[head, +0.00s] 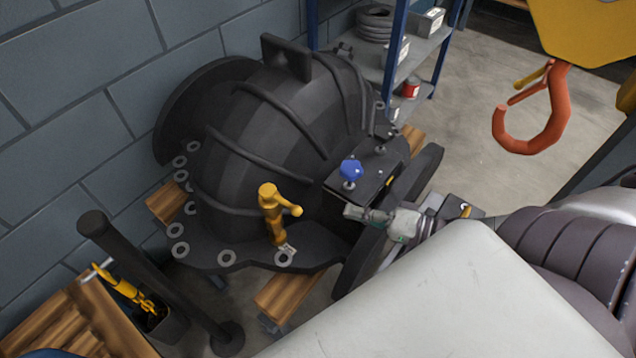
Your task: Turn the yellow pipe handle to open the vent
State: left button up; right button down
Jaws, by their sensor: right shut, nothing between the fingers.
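The yellow pipe handle (274,214) stands upright on the dark flange (238,240) of the black domed casing (255,135). A short side lever on it points to the right. My right gripper (354,212) comes in from the right, to the right of the handle and apart from it. It is shut and empty, close to the box-like part (370,175) of the casing with a blue knob (350,171) on top. Whether it touches the casing cannot be told. My left gripper is not in view.
A dark post (150,275) stands front left, beside a wooden surface (60,325). Wooden beams (290,293) lie under the casing. An orange hook (540,125) hangs at upper right. A blue-framed shelf (415,50) stands behind. The floor at right is partly clear.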

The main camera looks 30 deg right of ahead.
aim_at(282, 202)
jog(key=shift+w+d+r+m+t, duration=0.15)
jog(key=shift+d+r+m, duration=0.1)
jog(key=shift+d+r, duration=0.25)
jog(key=shift+w+d+r+m+t, duration=0.15)
jog(key=shift+d+r+m, duration=0.1)
jog(key=shift+d+r, duration=0.25)
jog(key=shift+s+a, duration=0.1)
jog(key=w+a+f, duration=0.1)
jog(key=w+a, duration=0.6)
jog(key=a, duration=0.2)
jog(key=shift+b, duration=0.3)
jog(key=shift+a, duration=0.1)
